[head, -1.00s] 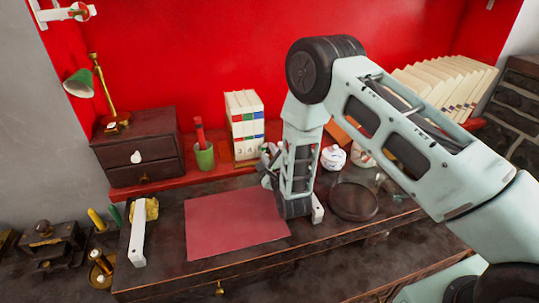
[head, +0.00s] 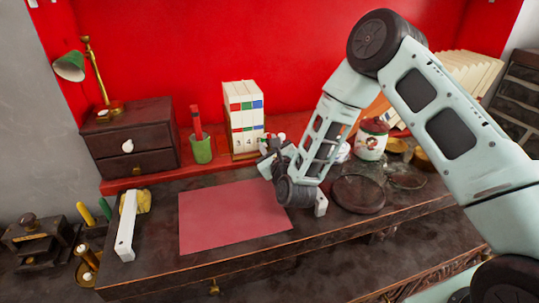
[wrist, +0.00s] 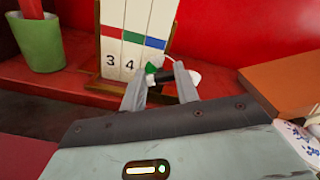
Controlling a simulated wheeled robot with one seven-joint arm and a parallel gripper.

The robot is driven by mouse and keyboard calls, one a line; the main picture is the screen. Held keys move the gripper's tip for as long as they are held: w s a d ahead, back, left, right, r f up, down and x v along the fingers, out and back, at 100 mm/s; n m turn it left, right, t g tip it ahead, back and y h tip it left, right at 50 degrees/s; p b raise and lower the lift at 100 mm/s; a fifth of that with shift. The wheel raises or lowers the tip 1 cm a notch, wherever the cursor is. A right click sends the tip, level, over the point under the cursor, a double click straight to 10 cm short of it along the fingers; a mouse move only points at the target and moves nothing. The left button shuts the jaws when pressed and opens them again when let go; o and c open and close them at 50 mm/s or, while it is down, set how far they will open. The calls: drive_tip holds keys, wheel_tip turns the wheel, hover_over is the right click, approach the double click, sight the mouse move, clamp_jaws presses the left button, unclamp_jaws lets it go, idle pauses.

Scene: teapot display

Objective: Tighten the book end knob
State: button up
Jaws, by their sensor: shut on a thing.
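Several white binders with coloured bands and numbers stand in a wooden book end (head: 245,155) on the red shelf. The wrist view shows the binders (wrist: 137,30) up close and the book end's wooden base (wrist: 100,88). My gripper (head: 268,155) is at their lower right in the head view. A rounded white end shows beside the right finger, and a green bit shows behind. Whether the piece is joined to the book end is unclear.
A green cup (head: 201,148) with a red stick stands left of the binders, near a dark drawer box (head: 128,140). A red mat (head: 232,218) lies on the desk.

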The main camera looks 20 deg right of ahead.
drive_tip(key=shift+d+m+b, duration=0.1)
drive_tip(key=shift+m+b, duration=1.7)
drive_tip(key=shift+m, duration=0.5)
drive_tip(key=o, duration=1)
